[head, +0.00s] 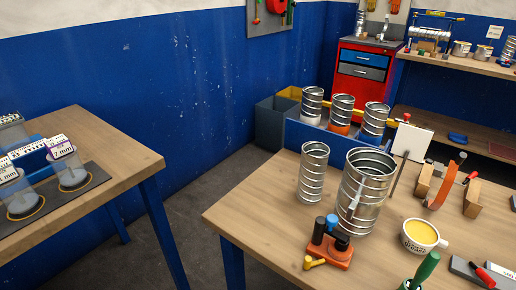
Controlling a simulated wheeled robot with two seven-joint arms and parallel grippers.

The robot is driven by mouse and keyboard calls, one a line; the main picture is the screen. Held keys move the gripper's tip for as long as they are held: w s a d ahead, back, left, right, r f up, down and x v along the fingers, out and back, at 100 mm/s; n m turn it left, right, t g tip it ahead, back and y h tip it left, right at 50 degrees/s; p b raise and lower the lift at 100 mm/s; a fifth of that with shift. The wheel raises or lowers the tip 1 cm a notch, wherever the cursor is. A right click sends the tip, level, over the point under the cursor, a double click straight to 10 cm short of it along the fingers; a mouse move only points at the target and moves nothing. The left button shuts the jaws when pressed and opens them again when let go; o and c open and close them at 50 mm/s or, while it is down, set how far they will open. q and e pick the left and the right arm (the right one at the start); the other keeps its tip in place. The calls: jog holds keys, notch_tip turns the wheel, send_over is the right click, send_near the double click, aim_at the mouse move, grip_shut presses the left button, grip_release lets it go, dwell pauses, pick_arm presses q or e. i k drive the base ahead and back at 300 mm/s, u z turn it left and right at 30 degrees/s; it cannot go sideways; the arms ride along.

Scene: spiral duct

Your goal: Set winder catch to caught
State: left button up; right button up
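No part is clearly marked as the winder catch, so I cannot tell which piece it is or how it is set. A small orange device with black and blue upright posts (331,247) stands at the front of the right table. A yellow lever (314,263) lies at its lower left. Behind it, a wide spiral metal duct (366,190) stands upright with a thin metal piece on its front. A narrower spiral duct (313,174) stands upright to its left. Neither of my grippers is in view.
A blue rack (325,138) holds three duct pieces behind the ducts. A white cup with yellow contents (423,236), a green-handled tool (427,266) and wooden blocks (472,198) crowd the right side. The right table's (255,215) left part is bare. Another table stands left across a floor gap.

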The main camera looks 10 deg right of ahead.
aim_at(308, 263)
jog(key=k, duration=0.5)
jog(key=u, duration=1.4)
jog(key=i, duration=1.1)
jog(key=z, duration=2.3)
